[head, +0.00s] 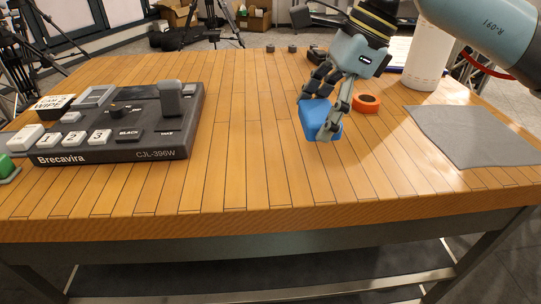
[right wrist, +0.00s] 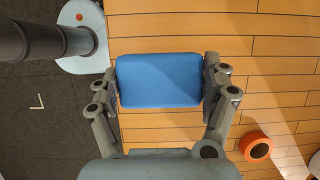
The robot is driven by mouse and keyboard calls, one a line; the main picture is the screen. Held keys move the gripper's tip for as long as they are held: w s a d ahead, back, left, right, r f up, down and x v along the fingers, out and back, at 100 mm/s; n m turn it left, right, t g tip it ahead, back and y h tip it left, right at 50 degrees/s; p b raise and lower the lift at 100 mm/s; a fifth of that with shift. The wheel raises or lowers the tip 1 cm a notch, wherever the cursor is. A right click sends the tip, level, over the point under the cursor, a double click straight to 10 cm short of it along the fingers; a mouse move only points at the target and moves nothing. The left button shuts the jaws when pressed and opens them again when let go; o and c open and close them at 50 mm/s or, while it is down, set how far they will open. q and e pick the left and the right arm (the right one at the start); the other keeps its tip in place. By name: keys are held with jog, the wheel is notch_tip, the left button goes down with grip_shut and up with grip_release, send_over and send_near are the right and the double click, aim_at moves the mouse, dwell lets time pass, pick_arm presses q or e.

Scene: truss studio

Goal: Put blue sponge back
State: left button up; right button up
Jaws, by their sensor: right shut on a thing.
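The blue sponge (head: 319,119) is in my right gripper (head: 323,116), over the middle-right of the wooden table. In the right wrist view the blue sponge (right wrist: 159,80) sits between the two fingers of the right gripper (right wrist: 160,84), which press on its short sides. I cannot tell for certain whether the sponge touches the table or is a little above it. My left gripper does not show in either view.
A black switcher (head: 125,121) with white buttons fills the table's left. An orange tape roll (head: 366,103) lies just right of the gripper. A grey cloth (head: 478,134) and a white cylinder (head: 427,57) are further right. The table's middle (head: 243,140) is clear.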

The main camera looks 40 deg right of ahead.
send_over(264, 166)
jog(key=d, duration=0.1)
jog(key=f, duration=0.4)
jog(key=shift+s+f, duration=0.2)
jog(key=shift+s, duration=0.15)
notch_tip(264, 166, down, 4)
jog(key=shift+r+p, duration=0.1)
jog(key=shift+p, duration=0.4)
jog(key=shift+f, duration=0.3)
jog(key=o, duration=1)
jog(key=shift+o, duration=0.2)
jog(key=shift+r, duration=0.15)
